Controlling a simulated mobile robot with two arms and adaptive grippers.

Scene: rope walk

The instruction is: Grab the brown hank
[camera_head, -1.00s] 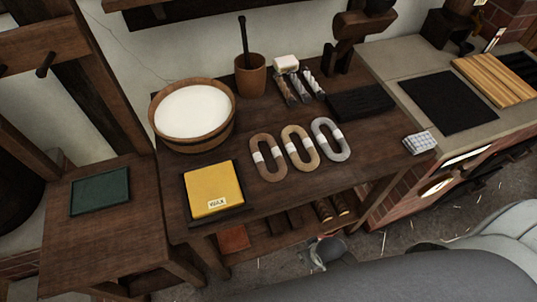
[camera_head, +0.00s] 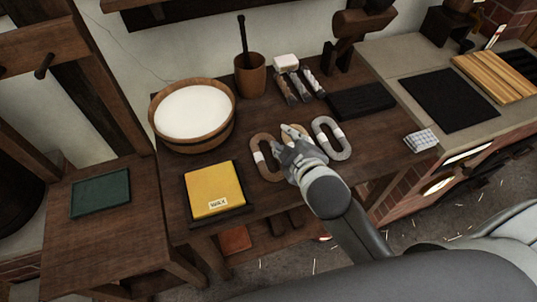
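The brown hank (camera_head: 259,143) lies on the wooden table, the leftmost of three looped hanks, with a pale band around it. My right gripper (camera_head: 288,142) comes in from the lower right and is over the middle, tan hank (camera_head: 305,131), close to the brown hank's right side. It covers most of the tan hank and part of the brown one. Its fingers are small and partly hidden, so I cannot tell whether they are open or touching anything. The grey-white hank (camera_head: 333,138) lies just right of the gripper. My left gripper is not in view.
A wooden tub (camera_head: 194,140) with white contents stands left of the hanks, with a yellow block (camera_head: 213,186) in front of it. A brown cup (camera_head: 250,80) and small bundles (camera_head: 300,86) stand behind. A dark mat (camera_head: 361,101) lies to the right.

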